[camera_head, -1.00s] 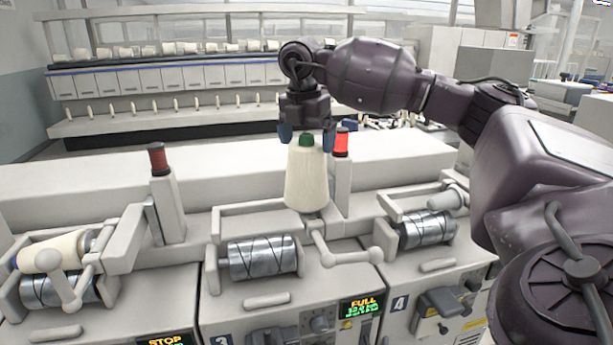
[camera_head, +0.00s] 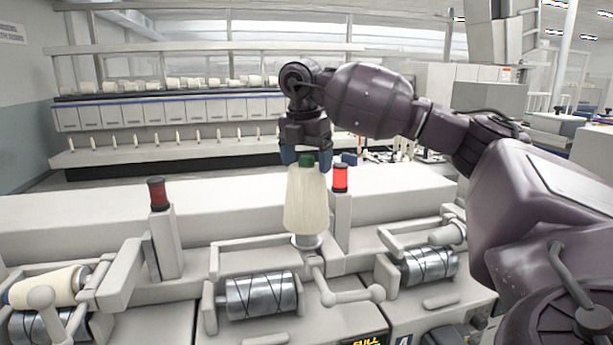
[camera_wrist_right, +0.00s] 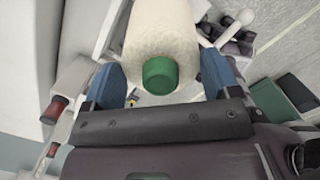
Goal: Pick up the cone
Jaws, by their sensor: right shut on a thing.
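The cone (camera_head: 306,200) is a cream yarn package with a green tip, upright above the middle winding unit. My right gripper (camera_head: 306,161) comes down from above and is shut on the cone near its top. The right wrist view shows the cone (camera_wrist_right: 160,45) between the two blue fingers (camera_wrist_right: 164,80), with its green tip facing the camera. A grey support (camera_head: 306,241) shows just below the cone; I cannot tell whether its lower end still touches it. My left gripper is not in view.
A lit red lamp post (camera_head: 340,180) stands close to the right of the cone. A dark red lamp (camera_head: 158,194) stands farther left. A metal drum (camera_head: 260,296) and a white handle (camera_head: 350,296) are in front. Another cream package (camera_head: 48,287) lies at left.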

